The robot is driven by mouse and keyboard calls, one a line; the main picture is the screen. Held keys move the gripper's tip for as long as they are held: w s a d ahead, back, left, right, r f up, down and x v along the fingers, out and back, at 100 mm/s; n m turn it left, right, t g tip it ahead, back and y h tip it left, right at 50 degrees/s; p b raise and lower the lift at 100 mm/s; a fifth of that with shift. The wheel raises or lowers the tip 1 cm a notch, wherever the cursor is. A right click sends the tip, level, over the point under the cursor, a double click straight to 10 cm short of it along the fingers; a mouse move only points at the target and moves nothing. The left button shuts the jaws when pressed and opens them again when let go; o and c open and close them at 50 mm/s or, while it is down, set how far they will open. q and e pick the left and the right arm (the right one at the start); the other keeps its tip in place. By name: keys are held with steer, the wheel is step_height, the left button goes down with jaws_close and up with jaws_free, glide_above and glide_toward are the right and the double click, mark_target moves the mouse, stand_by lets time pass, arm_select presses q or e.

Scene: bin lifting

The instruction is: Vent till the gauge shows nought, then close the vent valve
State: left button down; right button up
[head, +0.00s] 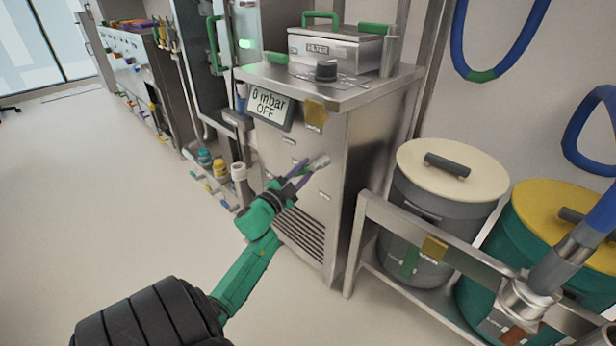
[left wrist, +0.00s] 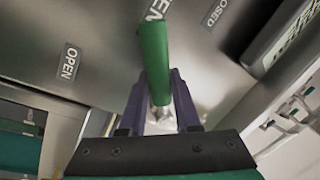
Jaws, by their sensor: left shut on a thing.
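The gauge (head: 269,106) on the front of the steel cabinet reads "0 mbar OFF"; its edge shows at the upper right of the left wrist view (left wrist: 288,38). My left gripper (head: 304,174) is at the cabinet front, below the gauge. In the left wrist view its fingers (left wrist: 161,98) are shut on the green vent valve handle (left wrist: 154,52). An OPEN label (left wrist: 68,62) lies left of the handle and a CLOSED label (left wrist: 214,10) lies to its upper right. The handle's exact setting against the labels is hard to tell. My right gripper is not in view.
The cabinet (head: 362,150) carries a filter box (head: 335,50) and a dark knob (head: 326,70) on top. A steel rack (head: 425,240) with a cream-lidded drum (head: 450,178) and a yellow-lidded drum (head: 545,215) stands to the right. The floor at left (head: 100,200) is clear.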

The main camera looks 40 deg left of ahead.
arm_select(q)
steer(key=m, duration=0.2)
steer(key=a+r+m+h, duration=0.1)
steer(key=m, duration=0.1)
steer(key=shift+r+t+b, duration=0.2)
steer(key=shift+t+b, duration=0.1)
steer(key=shift+b, duration=0.1)
steer(key=shift+r+m+h+b, duration=0.15)
steer(key=shift+r+m+h, duration=0.25)
steer(key=shift+m, duration=0.8)
steer(key=shift+r+m+h+b, duration=0.15)
steer(key=shift+r+m+h, duration=0.25)
steer(key=shift+m, duration=0.8)
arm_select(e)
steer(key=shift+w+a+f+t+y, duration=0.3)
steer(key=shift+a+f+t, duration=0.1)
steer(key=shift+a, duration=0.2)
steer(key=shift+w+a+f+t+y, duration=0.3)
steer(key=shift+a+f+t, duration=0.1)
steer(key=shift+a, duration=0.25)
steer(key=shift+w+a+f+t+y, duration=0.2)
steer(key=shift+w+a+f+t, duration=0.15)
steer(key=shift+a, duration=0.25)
arm_select(q)
steer(key=shift+r, duration=0.1)
steer(key=c, duration=0.6)
jaws_free()
